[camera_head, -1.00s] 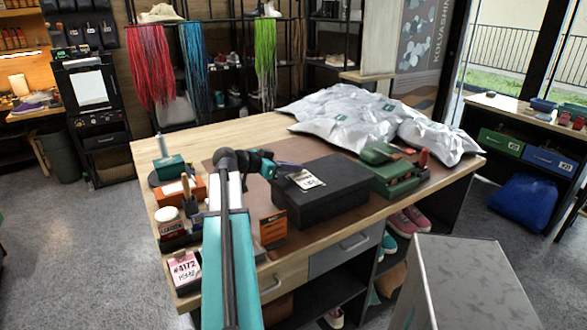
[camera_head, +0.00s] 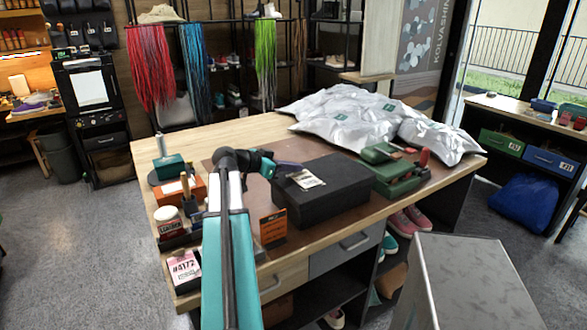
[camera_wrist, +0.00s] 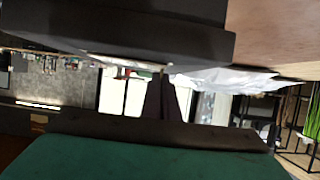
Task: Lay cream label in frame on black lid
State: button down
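The cream label (camera_head: 308,179), with dark print, is at the left part of the black lid (camera_head: 345,180) of a box on the workbench. My gripper (camera_head: 297,170) reaches in from the left at the label's upper left edge. In the wrist view my gripper's fingers (camera_wrist: 163,80) are together, with the label (camera_wrist: 125,64) seen nearly edge-on at their tips, close against the dark box (camera_wrist: 120,30). I cannot tell whether the label lies flat or is slightly raised. The frame on the lid cannot be made out.
A green case (camera_head: 398,175) stands right of the box, and silver bags (camera_head: 345,115) lie behind. An orange card (camera_head: 272,227) stands at the bench's front edge. A pink tag (camera_head: 184,268), a white jar (camera_head: 167,219) and an orange block (camera_head: 180,190) are on the left.

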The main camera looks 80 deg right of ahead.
jog(key=c, duration=2.5)
grip_release()
jog(key=o, duration=0.5)
jog(key=shift+b+v, duration=1.25)
jog(key=shift+v, duration=5.65)
